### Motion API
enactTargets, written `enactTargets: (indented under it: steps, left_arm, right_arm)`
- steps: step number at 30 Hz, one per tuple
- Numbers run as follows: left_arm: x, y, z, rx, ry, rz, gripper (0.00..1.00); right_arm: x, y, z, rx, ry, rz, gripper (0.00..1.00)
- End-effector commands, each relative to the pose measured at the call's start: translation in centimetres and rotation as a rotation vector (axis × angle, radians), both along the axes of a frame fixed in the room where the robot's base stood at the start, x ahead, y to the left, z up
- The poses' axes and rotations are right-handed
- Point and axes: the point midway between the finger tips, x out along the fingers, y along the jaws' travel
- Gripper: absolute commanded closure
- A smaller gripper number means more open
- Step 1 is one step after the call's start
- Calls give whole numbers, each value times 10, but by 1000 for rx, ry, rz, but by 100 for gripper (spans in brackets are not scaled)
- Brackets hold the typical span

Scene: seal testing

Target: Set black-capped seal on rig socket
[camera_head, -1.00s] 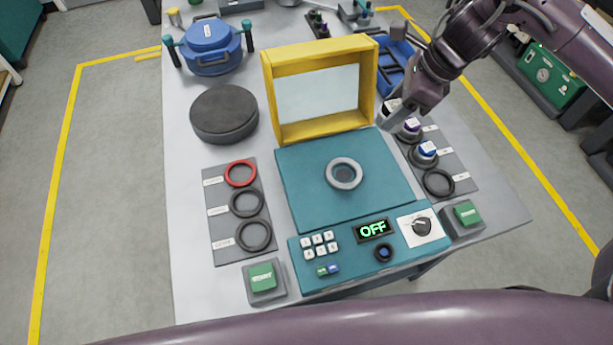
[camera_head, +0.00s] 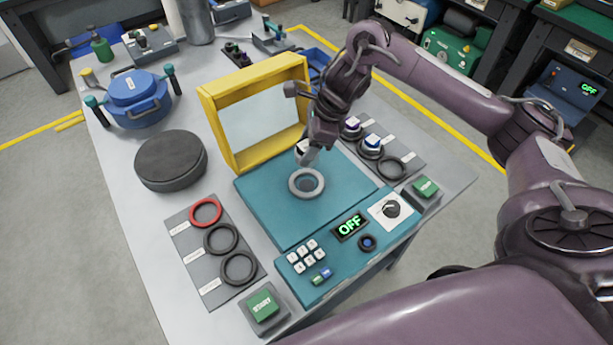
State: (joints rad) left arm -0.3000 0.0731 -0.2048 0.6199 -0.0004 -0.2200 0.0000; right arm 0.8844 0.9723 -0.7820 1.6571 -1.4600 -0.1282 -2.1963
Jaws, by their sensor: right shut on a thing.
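My right gripper (camera_head: 308,154) hangs over the back part of the teal test rig (camera_head: 265,212), just behind and above the ring-shaped grey socket (camera_head: 306,193). It is shut on a small seal, of which only a whitish part (camera_head: 301,148) shows between the fingers; its cap colour is hard to make out. The seal is apart from the socket, whose centre looks empty. A purple-capped seal (camera_head: 352,125) and a blue-capped seal (camera_head: 371,143) stand on the grey rack at the right. My left gripper is not in view.
A yellow-framed clear guard (camera_head: 218,127) stands open behind the socket. Black ring (camera_head: 392,168) lies on the right rack. Red ring (camera_head: 206,212) and black rings lie on the left rack. A dark round block (camera_head: 171,163) stands at left. The rig display (camera_head: 350,226) reads OFF.

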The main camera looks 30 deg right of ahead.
Motion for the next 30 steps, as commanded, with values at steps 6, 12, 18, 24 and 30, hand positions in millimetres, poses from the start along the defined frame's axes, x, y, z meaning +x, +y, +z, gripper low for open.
enactTargets:
  steps: [6,12,18,24,30]
  left_arm:
    - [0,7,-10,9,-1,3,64]
    - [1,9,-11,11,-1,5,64]
    - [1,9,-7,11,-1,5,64]
    - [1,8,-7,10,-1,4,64]
    - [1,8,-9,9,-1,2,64]
  right_arm:
    - [-1,1,-48,4,4,-2,84]
    - [0,1,-64,3,-1,0,84]
    - [0,1,-90,2,2,0,84]
    - [0,0,-100,0,-2,1,84]
    - [0,0,-101,0,-2,1,84]
